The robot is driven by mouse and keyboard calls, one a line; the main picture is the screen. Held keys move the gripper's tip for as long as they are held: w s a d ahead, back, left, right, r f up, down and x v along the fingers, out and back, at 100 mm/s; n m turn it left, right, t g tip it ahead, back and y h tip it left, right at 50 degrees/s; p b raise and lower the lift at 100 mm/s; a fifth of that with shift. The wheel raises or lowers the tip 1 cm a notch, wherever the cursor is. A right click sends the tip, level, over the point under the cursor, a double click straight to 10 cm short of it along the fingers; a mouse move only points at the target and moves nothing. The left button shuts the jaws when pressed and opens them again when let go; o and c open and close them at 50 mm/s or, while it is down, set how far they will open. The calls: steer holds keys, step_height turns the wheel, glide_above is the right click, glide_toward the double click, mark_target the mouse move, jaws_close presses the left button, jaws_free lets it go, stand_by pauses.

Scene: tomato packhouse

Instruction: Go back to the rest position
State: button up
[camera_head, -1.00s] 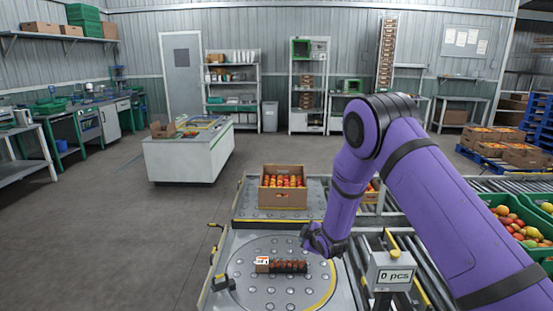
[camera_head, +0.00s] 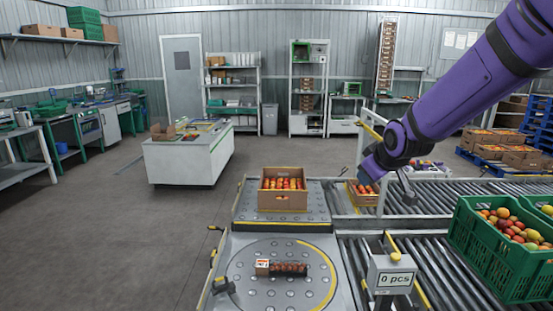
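My purple arm reaches in from the upper right. My gripper (camera_head: 384,178) is in the air right of the middle, above the roller conveyor and well clear of the round table. Its fingers are small, dark and partly hidden by the wrist, so I cannot tell whether they are open or shut. A small dark pack with a white and orange label (camera_head: 284,268) lies on the studded round table (camera_head: 248,290), apart from my gripper.
A cardboard box of tomatoes (camera_head: 283,200) stands behind the round table. A smaller box (camera_head: 361,197) sits on the conveyor (camera_head: 440,190) below my gripper. A green crate (camera_head: 490,255) of tomatoes stands right. The floor at left is open.

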steer(key=s+d+r+m+g, duration=0.1)
steer(key=s+d+r+m, duration=0.1)
steer(key=s, duration=0.9)
steer(key=s+d+r+m+g, duration=0.1)
steer(key=s+d+r+m, duration=0.1)
steer(key=s, duration=0.9)
steer(key=s+d+r+m+g+h, duration=0.1)
steer(key=s+d+r+m, duration=0.1)
steer(key=s, duration=1)
step_height(320, 180, up, 2)
steer(key=shift+d+m+g, duration=0.3)
steer(key=shift+d+m, duration=0.05)
steer(key=shift+m, duration=0.15)
